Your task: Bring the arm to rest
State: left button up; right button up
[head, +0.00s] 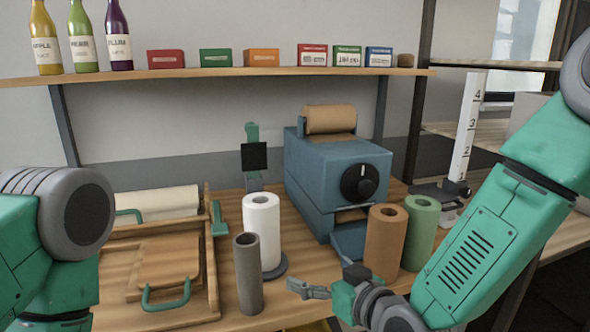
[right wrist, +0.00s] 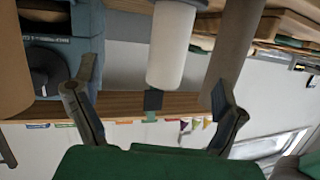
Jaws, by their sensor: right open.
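My right arm comes in from the right in the head view, with a green forearm that slopes down to the left. My right gripper (head: 308,289) is low over the front of the bench, to the right of the grey tube. In the right wrist view, which is upside down, its two fingers stand wide apart and the space between the fingertips (right wrist: 152,80) is empty. A white paper roll (right wrist: 172,45) shows beyond them. At the left of the head view only part of my left arm shows; its gripper is out of view.
A grey tube (head: 248,274), white roll (head: 262,230), brown roll (head: 385,243) and green roll (head: 420,232) stand close around the right gripper. Behind are a blue machine (head: 325,165) and a wooden tray (head: 213,270). A shelf (head: 220,73) holds bottles and small boxes.

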jog(key=s+d+f+m+g+h, duration=0.1)
jog(key=s+d+f+g, duration=0.2)
jog(key=f, duration=0.4)
jog(key=s+d+f+g+h+b, duration=0.1)
jog(key=s+d+f+h, duration=0.1)
jog(key=s+d+f, duration=0.3)
jog(key=s+d+f+m+g+h, duration=0.15)
jog(key=s+f, duration=0.25)
jog(key=f, duration=0.4)
pick_arm(q)
jog(key=shift+s+d+f+b, duration=0.1)
jog(key=shift+d+f+b, duration=0.15)
jog(key=shift+f+b, duration=0.5)
pick_arm(e)
jog(key=s+d+f+m+g+h, duration=0.1)
jog(key=s+d+f+g, duration=0.2)
jog(key=s, duration=0.7)
jog(key=s+d+f+m+g+h, duration=0.1)
jog(key=s+d+f+g+h, duration=0.1)
jog(key=s+d+f, duration=0.4)
jog(key=s+d+g, duration=0.1)
jog(key=s+d, duration=0.4)
jog(key=shift+s+d+f+g, duration=0.15)
jog(key=shift+f+g, duration=0.2)
jog(key=shift+f, duration=0.05)
pick_arm(q)
jog(key=shift+a+f, duration=0.3)
pick_arm(e)
jog(key=shift+a+m+h, duration=0.25)
